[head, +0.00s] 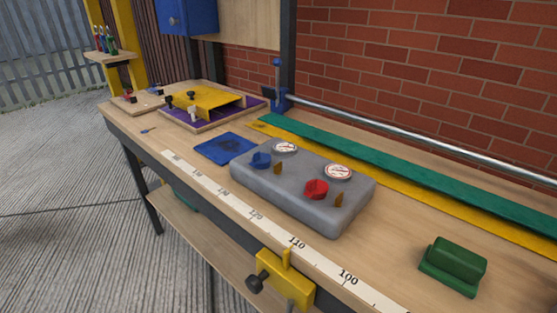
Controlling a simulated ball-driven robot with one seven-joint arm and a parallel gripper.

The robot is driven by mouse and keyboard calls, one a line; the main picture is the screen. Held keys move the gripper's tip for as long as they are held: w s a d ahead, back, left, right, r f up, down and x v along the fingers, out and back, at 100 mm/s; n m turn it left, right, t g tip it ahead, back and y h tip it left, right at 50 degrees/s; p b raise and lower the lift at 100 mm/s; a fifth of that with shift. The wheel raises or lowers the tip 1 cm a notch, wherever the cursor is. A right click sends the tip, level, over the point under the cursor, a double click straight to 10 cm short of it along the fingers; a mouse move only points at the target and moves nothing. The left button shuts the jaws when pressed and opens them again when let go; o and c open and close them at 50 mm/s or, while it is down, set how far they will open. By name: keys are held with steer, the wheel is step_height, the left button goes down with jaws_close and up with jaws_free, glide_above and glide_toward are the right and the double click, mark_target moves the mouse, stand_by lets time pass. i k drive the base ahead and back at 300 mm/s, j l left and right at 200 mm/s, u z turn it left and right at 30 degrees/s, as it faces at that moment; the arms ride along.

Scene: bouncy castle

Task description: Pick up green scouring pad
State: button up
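A dark green block (455,262) with a thin, wider base lies on the workbench at the lower right; it is the only small green thing on the bench top and looks like the scouring pad. Nothing touches it, and bare wood surrounds it. My gripper is not in view, so its place relative to the pad cannot be seen.
A grey block (270,193) with dials and red and blue knobs stands left of the pad on the workbench (395,228). A yellow clamp (282,277) sits at the front edge. Long green (400,164) and yellow strips and a metal pipe (400,136) run behind.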

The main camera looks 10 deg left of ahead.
mark_target(458, 268)
steer(key=i+j, duration=0.1)
steer(key=j, duration=0.65)
steer(key=i+j, duration=0.15)
steer(key=j, duration=0.25)
steer(key=i+j, duration=0.1)
steer(key=j, duration=0.3)
steer(key=u, duration=0.05)
